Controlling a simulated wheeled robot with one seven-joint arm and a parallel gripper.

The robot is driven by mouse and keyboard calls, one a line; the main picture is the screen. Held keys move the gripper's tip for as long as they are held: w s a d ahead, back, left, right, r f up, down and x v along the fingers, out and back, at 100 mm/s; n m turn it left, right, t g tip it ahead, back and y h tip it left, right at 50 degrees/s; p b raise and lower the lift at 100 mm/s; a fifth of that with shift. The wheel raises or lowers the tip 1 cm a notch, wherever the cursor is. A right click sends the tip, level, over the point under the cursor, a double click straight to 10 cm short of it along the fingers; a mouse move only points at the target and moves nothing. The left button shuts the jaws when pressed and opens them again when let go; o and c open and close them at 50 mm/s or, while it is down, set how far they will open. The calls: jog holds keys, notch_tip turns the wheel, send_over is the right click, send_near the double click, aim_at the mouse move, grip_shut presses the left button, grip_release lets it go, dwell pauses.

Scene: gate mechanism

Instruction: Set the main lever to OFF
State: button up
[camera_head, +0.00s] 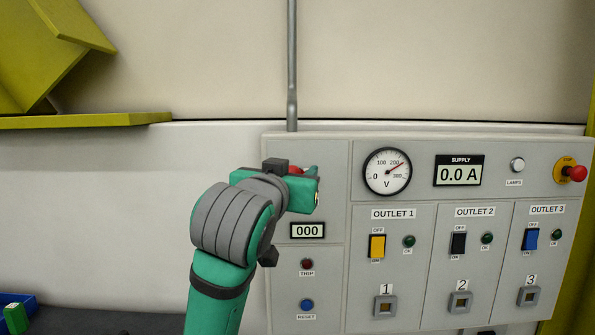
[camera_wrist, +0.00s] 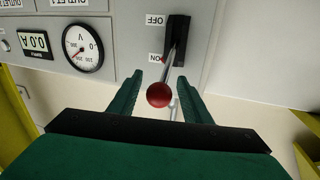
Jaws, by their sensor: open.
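The main lever has a red ball knob (camera_wrist: 158,95) on a metal shaft that comes out of a black slot (camera_wrist: 178,35). In the wrist view the OFF label (camera_wrist: 155,19) is by the slot's far end and the ON label (camera_wrist: 156,58) by its near end. The shaft leans toward the ON end. My gripper (camera_wrist: 160,76) is open, with one finger on each side of the knob. I see no clear contact. In the head view my gripper (camera_head: 305,187) covers most of the lever; only a bit of red knob (camera_head: 296,170) shows.
The grey panel (camera_head: 415,165) carries a voltmeter (camera_head: 387,171), a supply display (camera_head: 460,171) reading 0.0 A, and a red emergency knob (camera_head: 577,173). Outlet switches (camera_head: 377,246) are right of my arm. A 000 display, trip lamp and blue reset button (camera_head: 306,304) sit below my gripper.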

jog(key=shift+x, duration=0.9)
